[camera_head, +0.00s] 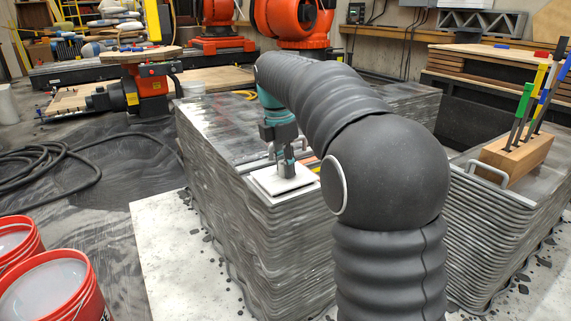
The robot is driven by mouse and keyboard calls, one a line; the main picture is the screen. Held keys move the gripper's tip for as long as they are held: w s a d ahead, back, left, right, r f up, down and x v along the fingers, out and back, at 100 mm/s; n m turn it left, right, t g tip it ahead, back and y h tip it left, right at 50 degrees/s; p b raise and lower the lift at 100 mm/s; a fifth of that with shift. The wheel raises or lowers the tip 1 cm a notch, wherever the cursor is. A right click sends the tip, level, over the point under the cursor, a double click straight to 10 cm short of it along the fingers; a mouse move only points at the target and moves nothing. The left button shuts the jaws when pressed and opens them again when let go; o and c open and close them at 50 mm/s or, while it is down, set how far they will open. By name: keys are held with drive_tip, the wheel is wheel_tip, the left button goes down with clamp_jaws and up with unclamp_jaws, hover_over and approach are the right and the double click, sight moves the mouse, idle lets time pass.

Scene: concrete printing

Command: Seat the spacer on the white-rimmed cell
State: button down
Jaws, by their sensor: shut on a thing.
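My gripper (287,168) points down over the near end of the left layered grey concrete block. It is shut on the spacer, a pale, flat, squarish piece (297,181) just under the fingertips. The white-rimmed cell (265,193) lies directly below, with its white rim showing around the near and left edges. The spacer looks level and lies over or very close to the cell; I cannot tell whether it touches it. My arm's dark sleeve covers the area to the right of the cell, and the fingers hide the spacer's middle.
A metal handle (488,170) and a wooden block (516,158) holding several coloured-handled tools stand on the right concrete block. Red buckets (55,290) stand at the lower left. Black hose (45,165) lies on the floor. Orange machines (296,20) stand behind.

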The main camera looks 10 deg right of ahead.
drive_tip(key=shift+f, duration=0.6)
drive_tip(key=c, duration=0.9)
unclamp_jaws()
drive_tip(key=shift+o, duration=0.2)
drive_tip(key=r, duration=0.3)
drive_tip(key=a+r, duration=0.1)
drive_tip(key=r, duration=0.7)
drive_tip(key=shift+s+a, duration=0.15)
drive_tip(key=s+d+f+m+t, duration=0.1)
drive_tip(key=s+f+m+t, duration=0.2)
drive_tip(key=s+m, duration=0.95)
drive_tip(key=s+f+m+t+y, duration=0.1)
drive_tip(key=s+f+m+t, duration=0.1)
drive_tip(key=s+f+m, duration=0.7)
drive_tip(key=s+f, duration=0.5)
drive_tip(key=s, duration=0.3)
drive_tip(key=shift+s+f+p, duration=0.3)
drive_tip(key=shift+s+p, duration=0.05)
drive_tip(key=shift+s, duration=0.05)
